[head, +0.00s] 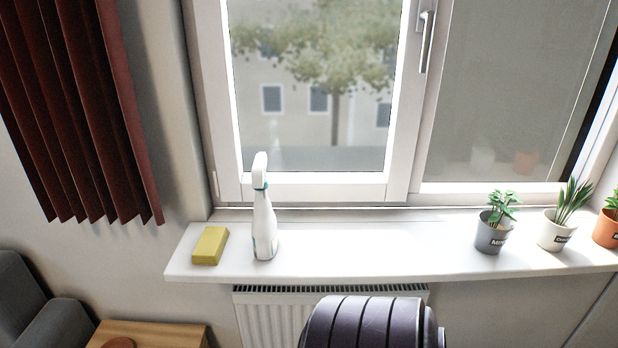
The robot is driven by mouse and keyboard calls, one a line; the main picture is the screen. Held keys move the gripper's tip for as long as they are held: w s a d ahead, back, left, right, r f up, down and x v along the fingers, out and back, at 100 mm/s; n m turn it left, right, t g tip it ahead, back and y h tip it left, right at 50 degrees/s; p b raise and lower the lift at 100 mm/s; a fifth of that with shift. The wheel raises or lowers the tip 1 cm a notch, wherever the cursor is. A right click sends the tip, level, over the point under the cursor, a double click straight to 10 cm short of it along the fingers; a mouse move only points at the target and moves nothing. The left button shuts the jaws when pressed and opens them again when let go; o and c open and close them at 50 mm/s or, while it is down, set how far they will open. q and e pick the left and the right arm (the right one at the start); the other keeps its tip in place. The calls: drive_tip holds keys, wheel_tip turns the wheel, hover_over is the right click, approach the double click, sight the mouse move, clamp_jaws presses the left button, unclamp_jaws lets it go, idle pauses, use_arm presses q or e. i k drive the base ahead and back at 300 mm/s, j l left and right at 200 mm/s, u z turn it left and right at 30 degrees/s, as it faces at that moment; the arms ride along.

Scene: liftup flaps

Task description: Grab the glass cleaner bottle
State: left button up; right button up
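The glass cleaner bottle (264,226) is a white spray bottle with teal details. It stands upright on the white windowsill (350,262), left of the middle, in front of the window. Its spray head points up above the sill, against the lower window frame. Nothing covers the bottle. Neither of my grippers shows in the head view, so no gripper is seen near the bottle.
A yellow sponge (210,245) lies just left of the bottle. Potted plants (493,234) stand on the sill's right end. The sill between bottle and plants is clear. A radiator (270,318) is below; a dark ribbed rounded object (365,322) is at bottom centre.

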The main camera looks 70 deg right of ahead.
sight(265, 230)
drive_tip(key=z, duration=1.95)
